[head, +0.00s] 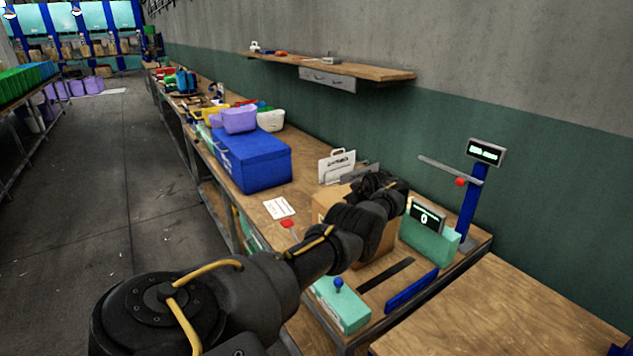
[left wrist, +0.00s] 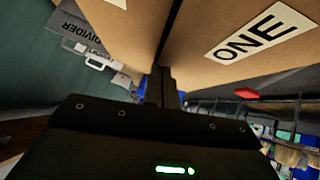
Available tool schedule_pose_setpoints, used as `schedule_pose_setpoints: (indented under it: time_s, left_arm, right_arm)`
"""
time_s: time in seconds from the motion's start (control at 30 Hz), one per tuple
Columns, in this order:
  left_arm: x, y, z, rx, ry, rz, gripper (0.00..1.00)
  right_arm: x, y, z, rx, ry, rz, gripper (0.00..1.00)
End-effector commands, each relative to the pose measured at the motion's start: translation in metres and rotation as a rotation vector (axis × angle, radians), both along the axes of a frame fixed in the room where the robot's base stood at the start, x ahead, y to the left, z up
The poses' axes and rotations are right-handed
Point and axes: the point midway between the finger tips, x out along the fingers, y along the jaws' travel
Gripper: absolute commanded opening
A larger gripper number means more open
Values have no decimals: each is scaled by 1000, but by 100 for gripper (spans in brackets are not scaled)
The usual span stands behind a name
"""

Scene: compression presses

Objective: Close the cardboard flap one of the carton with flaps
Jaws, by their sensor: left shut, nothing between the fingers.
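The carton with flaps (head: 328,199) stands on the workbench, largely hidden behind my left arm in the head view. In the left wrist view, the cardboard flap one (left wrist: 205,40) is a tan panel with a white "ONE" label. Another cardboard panel (left wrist: 118,32) lies to its left, with a dark gap between them. My left gripper (left wrist: 160,82) is shut and empty, its fingertips close to the lower end of this gap. I cannot tell whether they touch the cardboard. In the head view my left gripper (head: 382,187) is over the carton. My right gripper is not in view.
A green display unit (head: 430,238) and a blue post (head: 470,213) stand to the right. A teal control box (head: 341,305) with a blue knob is in front.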

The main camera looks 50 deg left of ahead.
Motion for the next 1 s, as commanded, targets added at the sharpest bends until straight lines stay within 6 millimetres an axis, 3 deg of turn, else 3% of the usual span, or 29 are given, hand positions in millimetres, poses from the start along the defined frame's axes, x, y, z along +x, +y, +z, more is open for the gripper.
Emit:
schedule_pose_setpoints:
  time_s: [0.83, 1.0]
  left_arm:
    - [0, 0, 18, 0, -1, -1, 0]
    - [0, -1, 36, 0, -1, -2, 0]
  right_arm:
    - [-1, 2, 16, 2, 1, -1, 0]
    - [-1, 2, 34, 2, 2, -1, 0]
